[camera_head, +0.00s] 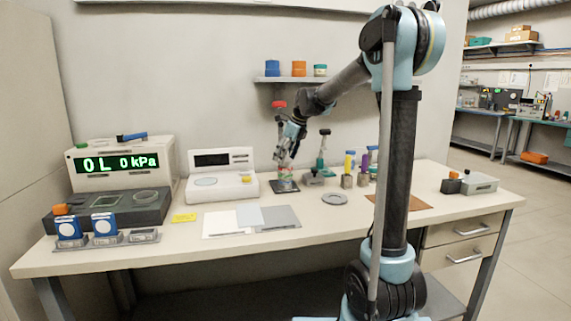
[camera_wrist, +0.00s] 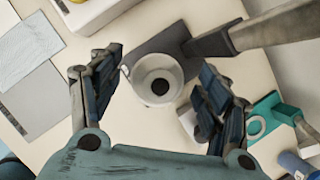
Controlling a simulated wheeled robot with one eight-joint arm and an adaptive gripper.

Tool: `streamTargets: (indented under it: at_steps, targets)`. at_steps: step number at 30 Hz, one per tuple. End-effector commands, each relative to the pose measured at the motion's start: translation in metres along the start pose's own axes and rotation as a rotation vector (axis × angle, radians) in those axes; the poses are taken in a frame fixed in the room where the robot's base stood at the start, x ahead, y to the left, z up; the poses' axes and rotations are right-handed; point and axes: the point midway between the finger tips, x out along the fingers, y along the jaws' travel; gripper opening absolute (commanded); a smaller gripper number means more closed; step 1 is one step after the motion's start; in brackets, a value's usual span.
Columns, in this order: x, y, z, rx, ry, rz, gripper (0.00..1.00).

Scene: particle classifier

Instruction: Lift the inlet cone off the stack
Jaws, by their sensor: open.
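The inlet cone is most likely the pale round cup with a dark central hole (camera_wrist: 158,78) in the wrist view, seen from above. My gripper (camera_wrist: 160,66) is open, with one finger on each side of this cup. Gaps seem to show between the fingers and the cup; contact cannot be told. In the head view my gripper (camera_head: 287,148) points down over the stack (camera_head: 285,172), which stands on a dark base (camera_head: 285,187). My fingers hide much of the stack's upper part there.
A teal stand (camera_wrist: 275,115) is to the right. In the head view, colored-top vials (camera_head: 348,170) stand right of the stack, and a grey ring (camera_head: 335,199) lies in front.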

Motion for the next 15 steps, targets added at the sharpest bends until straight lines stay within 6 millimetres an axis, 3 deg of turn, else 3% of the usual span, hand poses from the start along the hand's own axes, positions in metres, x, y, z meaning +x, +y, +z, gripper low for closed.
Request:
streamTargets:
  at_steps: [8, 12, 15]
  targets:
    - [0.0022, -0.0003, -0.0005, 0.001, 0.0, 0.0, 0.68]
    - [0.002, -0.0007, -0.0008, 0.001, 0.0, 0.0, 0.36]
    - [0.0019, -0.0008, -0.001, 0.002, 0.0, 0.0, 0.2]
